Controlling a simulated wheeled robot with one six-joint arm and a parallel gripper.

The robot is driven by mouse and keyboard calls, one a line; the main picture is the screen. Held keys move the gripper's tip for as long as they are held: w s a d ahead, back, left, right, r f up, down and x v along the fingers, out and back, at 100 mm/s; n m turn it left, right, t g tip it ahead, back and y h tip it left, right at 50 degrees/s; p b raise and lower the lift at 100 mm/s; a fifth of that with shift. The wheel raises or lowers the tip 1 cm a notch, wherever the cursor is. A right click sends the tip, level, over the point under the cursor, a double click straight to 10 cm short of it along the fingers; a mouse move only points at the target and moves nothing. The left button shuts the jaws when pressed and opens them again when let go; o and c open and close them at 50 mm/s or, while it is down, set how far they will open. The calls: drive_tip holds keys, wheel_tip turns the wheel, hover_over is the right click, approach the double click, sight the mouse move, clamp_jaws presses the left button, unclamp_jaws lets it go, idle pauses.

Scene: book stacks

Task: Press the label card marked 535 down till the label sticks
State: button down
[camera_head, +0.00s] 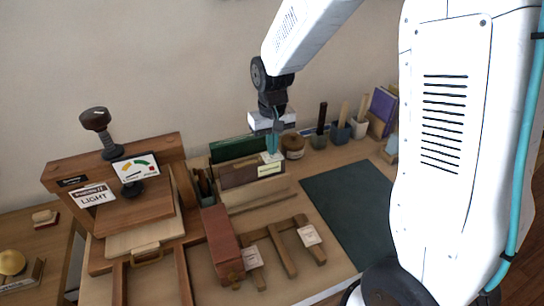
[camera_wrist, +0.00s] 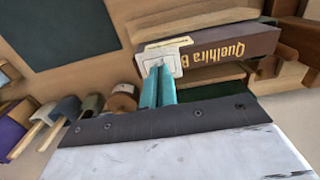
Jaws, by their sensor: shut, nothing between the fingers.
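A dark brown book (camera_wrist: 222,58) with gold lettering lies in a wooden cradle; it also shows in the head view (camera_head: 238,176). A pale label card (camera_wrist: 165,56) sits at one end of its spine, and it shows in the head view (camera_head: 271,158). Its number is too small to read. My gripper (camera_wrist: 159,68) has its teal fingers together with nothing between them, and the tips overlap the card. I cannot tell if they touch it. In the head view, my gripper (camera_head: 271,153) points down over the card.
A wooden press (camera_head: 115,215) with a dial stands left. A red-brown book (camera_head: 221,245) and wooden stands with pale cards (camera_head: 309,235) are in front. A dark mat (camera_head: 345,205) lies clear at right. Tool pots (camera_head: 340,132) and a round wooden pot (camera_head: 292,146) stand behind.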

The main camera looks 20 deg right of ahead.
drive_tip(key=shift+f, duration=0.55)
idle(1.3)
drive_tip(key=shift+r, duration=3.5)
drive_tip(key=s+d+r, duration=0.1)
drive_tip(key=s+r, duration=0.2)
drive_tip(key=s, duration=0.6)
drive_tip(key=s+d+r+t, duration=0.1)
drive_tip(key=s+r, duration=0.2)
drive_tip(key=s, duration=0.6)
drive_tip(key=s+d+r, duration=0.1)
drive_tip(key=s+r, duration=0.3)
drive_tip(key=s, duration=0.6)
